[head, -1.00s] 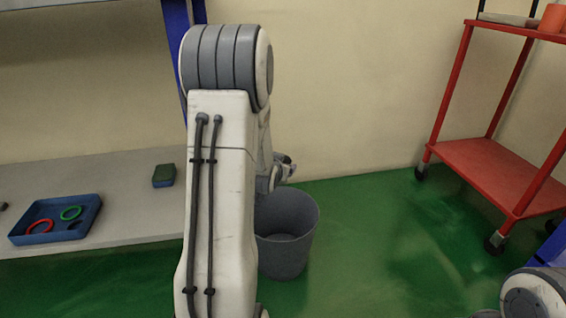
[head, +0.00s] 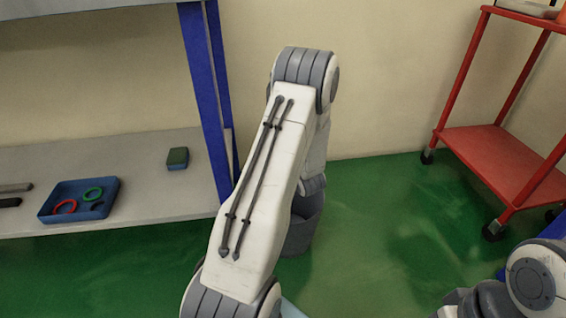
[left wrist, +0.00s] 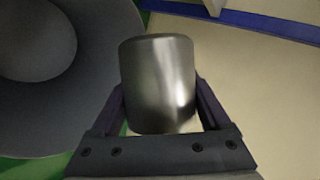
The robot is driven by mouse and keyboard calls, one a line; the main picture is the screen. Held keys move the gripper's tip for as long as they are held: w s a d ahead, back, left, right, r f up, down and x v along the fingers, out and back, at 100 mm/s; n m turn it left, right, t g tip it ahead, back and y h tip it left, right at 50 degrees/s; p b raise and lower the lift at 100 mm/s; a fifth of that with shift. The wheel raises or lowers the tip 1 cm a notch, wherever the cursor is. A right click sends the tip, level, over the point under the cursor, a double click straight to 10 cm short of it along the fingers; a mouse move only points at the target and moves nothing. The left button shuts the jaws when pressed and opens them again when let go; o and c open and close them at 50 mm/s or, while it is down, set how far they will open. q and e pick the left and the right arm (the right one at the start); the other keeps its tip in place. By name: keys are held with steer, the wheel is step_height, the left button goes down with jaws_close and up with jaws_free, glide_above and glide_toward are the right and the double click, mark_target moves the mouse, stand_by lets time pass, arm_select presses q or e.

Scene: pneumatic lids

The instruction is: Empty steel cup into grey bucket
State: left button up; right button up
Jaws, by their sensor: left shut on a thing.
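My left gripper (left wrist: 160,112) is shut on the steel cup (left wrist: 158,78), a shiny metal cylinder between the two dark fingers in the left wrist view. I cannot see into the cup or tell what is in it. The grey bucket (left wrist: 95,105) fills the left of that view, with its round bottom showing; the cup appears beside its rim. In the head view the bucket (head: 302,232) stands on the green floor, mostly hidden behind my left arm. The cup and left gripper are hidden there. My right arm shows at the lower right, but its gripper cannot be made out.
A low grey shelf (head: 130,215) at the left holds a blue tray (head: 48,216) with rings and a green-topped block (head: 177,158). A blue post (head: 207,100) stands near my left arm. A red cart (head: 490,160) is at the right. Green floor between bucket and cart is clear.

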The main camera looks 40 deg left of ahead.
arm_select(q)
steer(key=shift+s+a+r+m+g+y+p, duration=0.15)
steer(key=shift+r+m+g+y+p, duration=0.7)
steer(key=shift+p, duration=2.05)
steer(key=shift+m+y+p, duration=0.35)
steer(key=shift+y+p, duration=0.1)
steer(key=shift+p, duration=0.2)
steer(key=shift+s+a+m+g+y+p, duration=0.2)
steer(key=shift+m+g+y+p, duration=0.25)
steer(key=shift+m+y, duration=0.15)
steer(key=shift+r, duration=0.1)
stand_by(0.7)
